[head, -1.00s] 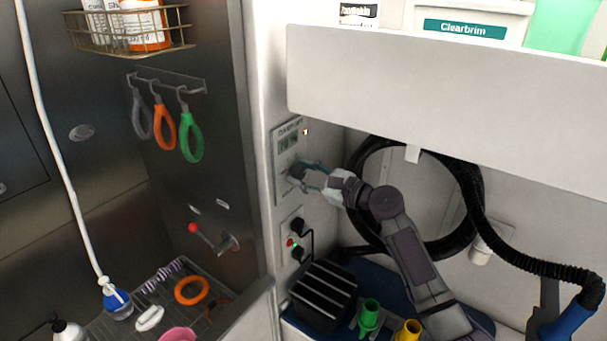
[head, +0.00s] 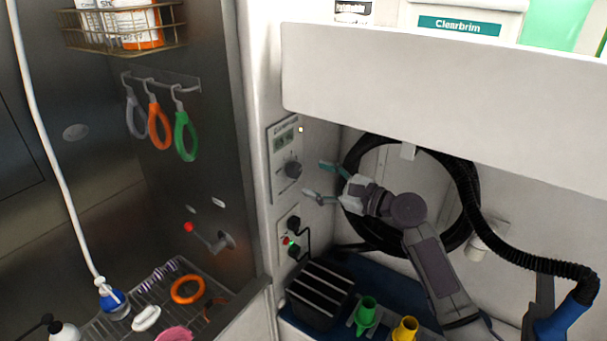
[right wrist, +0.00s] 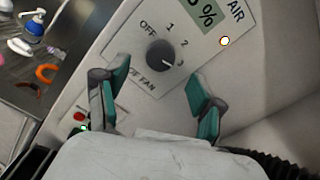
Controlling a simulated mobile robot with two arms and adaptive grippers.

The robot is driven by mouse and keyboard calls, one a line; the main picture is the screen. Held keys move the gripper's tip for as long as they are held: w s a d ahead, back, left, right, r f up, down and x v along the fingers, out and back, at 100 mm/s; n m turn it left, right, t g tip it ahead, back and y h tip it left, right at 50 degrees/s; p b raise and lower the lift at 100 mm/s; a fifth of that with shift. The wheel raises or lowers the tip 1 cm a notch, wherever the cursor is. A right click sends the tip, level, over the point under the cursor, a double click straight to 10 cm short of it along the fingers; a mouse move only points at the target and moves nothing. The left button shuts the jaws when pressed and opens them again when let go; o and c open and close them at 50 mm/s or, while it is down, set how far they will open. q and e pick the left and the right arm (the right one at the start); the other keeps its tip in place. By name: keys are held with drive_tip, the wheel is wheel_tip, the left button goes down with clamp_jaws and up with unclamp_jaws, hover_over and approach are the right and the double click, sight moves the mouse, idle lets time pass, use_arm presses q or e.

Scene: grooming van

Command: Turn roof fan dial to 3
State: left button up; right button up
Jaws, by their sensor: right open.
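The roof fan dial (head: 293,170) is a dark round knob on a pale wall panel (head: 284,192). In the right wrist view the dial (right wrist: 160,54) has OFF, 1, 2 and 3 printed around it, and its light mark points toward the 3. My right gripper (head: 316,178) is open and empty, just right of the panel. In the right wrist view its teal-padded fingers (right wrist: 150,88) are spread wide below the dial, apart from it. My left gripper is not in view.
A small display (right wrist: 205,14) and a lit indicator (right wrist: 225,41) are on the panel. A black hose (head: 478,205) coils behind my right arm. A white cabinet front (head: 430,95) overhangs it.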

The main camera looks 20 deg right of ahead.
drive_tip(key=v, duration=0.6)
drive_tip(key=shift+s+d, duration=0.25)
drive_tip(key=shift+s, duration=0.05)
